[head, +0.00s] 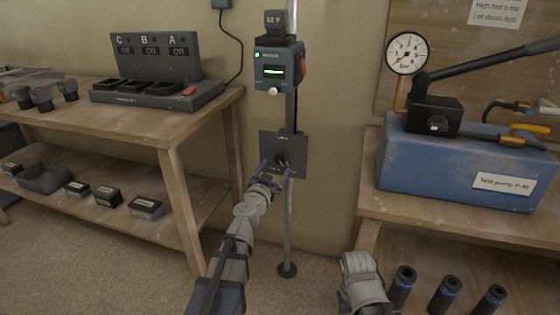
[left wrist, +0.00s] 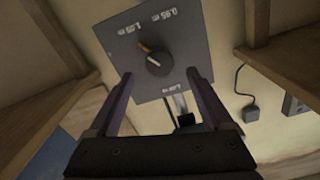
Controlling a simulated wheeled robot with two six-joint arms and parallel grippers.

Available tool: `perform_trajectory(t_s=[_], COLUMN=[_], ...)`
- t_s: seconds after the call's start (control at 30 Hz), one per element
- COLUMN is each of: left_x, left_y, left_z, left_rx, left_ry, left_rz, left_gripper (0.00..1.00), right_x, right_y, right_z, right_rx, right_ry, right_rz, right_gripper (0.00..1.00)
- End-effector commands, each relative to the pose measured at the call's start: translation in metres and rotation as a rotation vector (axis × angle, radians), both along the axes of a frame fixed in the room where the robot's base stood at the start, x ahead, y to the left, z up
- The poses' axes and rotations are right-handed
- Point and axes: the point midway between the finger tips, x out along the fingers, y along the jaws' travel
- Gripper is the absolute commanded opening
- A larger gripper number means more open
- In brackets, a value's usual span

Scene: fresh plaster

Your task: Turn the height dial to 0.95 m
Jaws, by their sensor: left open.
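The height dial is a round black knob (head: 281,160) on a dark grey square panel (head: 298,140) fixed to a metal pole. In the left wrist view the knob (left wrist: 159,64) carries a white line, and an orange mark lies by its upper-left edge. The panel (left wrist: 190,45) there has small labels in metres, tilted and hard to read; the orange mark points roughly towards the upper-left label. My left gripper (head: 273,172) is open in front of the panel. In the left wrist view its two fingers (left wrist: 158,75) stand apart below and either side of the knob, with nothing between them.
A teal box with a lit green display (head: 280,69) sits higher on the pole. A wooden bench (head: 150,125) with a charger stands left. A blue test pump (head: 450,165) with a gauge stands on the right bench. Part of my right arm shows at the bottom.

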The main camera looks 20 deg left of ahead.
Motion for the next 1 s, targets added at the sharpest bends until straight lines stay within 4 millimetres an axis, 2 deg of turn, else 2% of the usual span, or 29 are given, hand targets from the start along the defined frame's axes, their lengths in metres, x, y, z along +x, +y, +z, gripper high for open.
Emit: perform_trajectory(t_s=[0.03,0.33,0.47,0.7,1.0], left_x=[0.01,0.055,0.062,0.062,0.062], left_y=[0.0,-0.002,-0.003,-0.003,-0.003], left_z=[0.0,0.0,0.0,0.0,0.0], left_rx=[0.0,0.0,0.0,0.0,0.0], left_ry=[0.0,0.001,0.001,0.001,0.0], left_rz=[-0.001,-0.002,-0.002,-0.002,-0.001], left_gripper=[0.84,0.84,0.84,0.83,0.49], right_x=[0.0,0.0,0.0,0.0,0.0], right_y=[0.0,0.0,0.0,0.0,0.0], right_z=[0.0,0.0,0.0,0.0,0.0], right_rx=[0.0,0.0,0.0,0.0,0.0], right_ry=[0.0,0.0,0.0,0.0,0.0], right_rz=[0.0,0.0,0.0,0.0,0.0], right_gripper=[0.5,0.5,0.5,0.5,0.5])
